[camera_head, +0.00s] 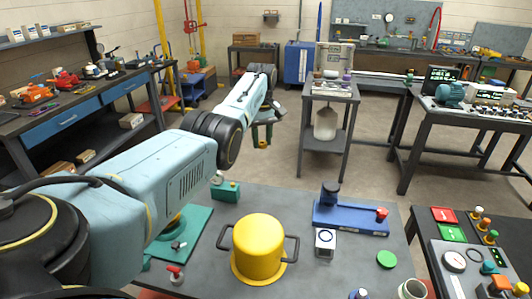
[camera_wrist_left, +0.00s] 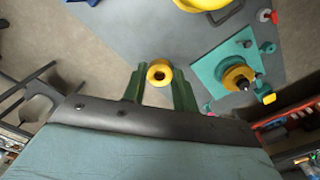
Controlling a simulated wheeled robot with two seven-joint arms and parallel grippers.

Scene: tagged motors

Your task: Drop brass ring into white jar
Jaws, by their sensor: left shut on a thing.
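My left gripper (camera_head: 263,134) is shut on a small brass ring (camera_head: 263,144) and holds it in the air, above and beyond the far edge of the near table. In the left wrist view the ring (camera_wrist_left: 159,73) sits between the green fingertips of the gripper (camera_wrist_left: 158,82), its hole facing the camera. A small white container with a dark round mark on top (camera_head: 325,245) stands on the near table, right of the yellow pot; it may be the white jar, but I cannot tell whether its top is open. My right gripper is not in view.
A yellow two-handled pot (camera_head: 259,248) stands mid-table, with a blue fixture (camera_head: 350,217) to its right. A teal plate (camera_head: 189,238) lies left of the pot, and also shows in the left wrist view (camera_wrist_left: 225,66). A green disc (camera_head: 387,259) lies at the right. The table's far edge is mostly clear.

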